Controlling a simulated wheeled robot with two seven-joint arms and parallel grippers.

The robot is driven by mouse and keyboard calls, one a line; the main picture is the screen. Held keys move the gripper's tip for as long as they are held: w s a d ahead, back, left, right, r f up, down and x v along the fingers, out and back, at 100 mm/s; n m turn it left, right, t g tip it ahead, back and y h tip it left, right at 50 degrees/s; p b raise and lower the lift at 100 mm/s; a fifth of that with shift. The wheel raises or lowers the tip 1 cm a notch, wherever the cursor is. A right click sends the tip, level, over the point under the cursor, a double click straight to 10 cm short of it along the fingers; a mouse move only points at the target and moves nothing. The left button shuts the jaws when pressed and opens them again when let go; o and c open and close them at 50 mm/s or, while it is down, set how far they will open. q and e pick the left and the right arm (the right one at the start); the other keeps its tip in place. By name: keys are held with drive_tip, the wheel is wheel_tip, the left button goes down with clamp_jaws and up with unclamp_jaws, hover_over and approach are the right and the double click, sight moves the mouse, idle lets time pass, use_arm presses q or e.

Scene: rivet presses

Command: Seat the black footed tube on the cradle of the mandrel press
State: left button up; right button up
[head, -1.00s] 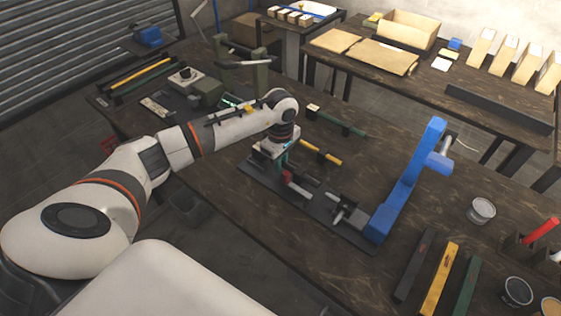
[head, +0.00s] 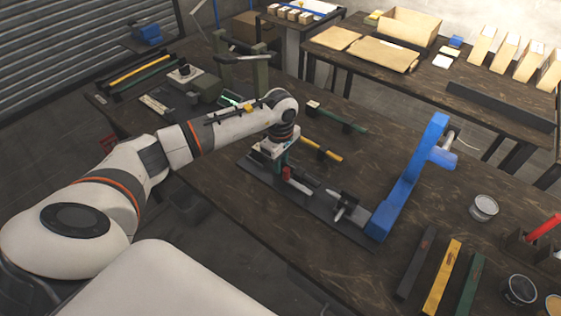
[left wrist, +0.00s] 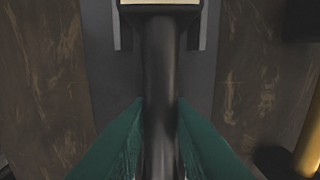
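The mandrel press has a blue upright frame (head: 405,185), a dark base plate (head: 325,212) and a silver mandrel (head: 339,213). My left gripper (head: 283,162) points down over the far left end of the base plate. In the left wrist view, its green fingers (left wrist: 160,108) close on both sides of the black footed tube (left wrist: 160,60). The tube's dark foot with a cream top is at the upper edge, between two grey bracket sides (left wrist: 201,25). Whether the tube rests on the cradle or hangs just above it, I cannot tell. My right gripper is not in view.
A yellow tube (head: 322,149) and a green tube (head: 340,118) lie behind. Colored bars (head: 442,277) and a tin (head: 483,208) are at the right. Bare table lies in front of the press.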

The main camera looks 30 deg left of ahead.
use_arm(q)
drive_tip(key=o, duration=0.4)
wheel_tip(320, 180, up, 12)
drive_tip(key=shift+r+b, duration=0.1)
drive_tip(key=shift+b, duration=0.85)
drive_tip(key=shift+s, duration=0.1)
